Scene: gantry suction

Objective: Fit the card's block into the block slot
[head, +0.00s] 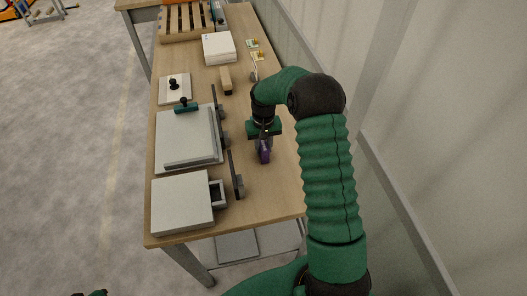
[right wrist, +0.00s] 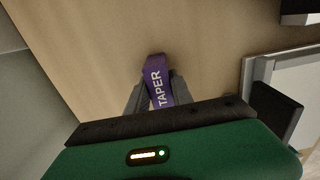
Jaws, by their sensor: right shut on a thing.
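My right gripper (head: 264,143) is shut on a purple block (head: 265,156) over the right part of the table. In the right wrist view the purple block (right wrist: 158,82) stands between the two grey fingers and bears the word "TAPER". Two small cards (head: 257,56) lie far back near the table's right edge; their print is too small to read. A pale box (head: 181,204) at the front left has an open-topped holder (head: 217,193) on its right side. I cannot tell whether this is the block slot.
A wooden block (head: 226,79), white stack (head: 218,48) and pallet (head: 186,22) lie farther back.

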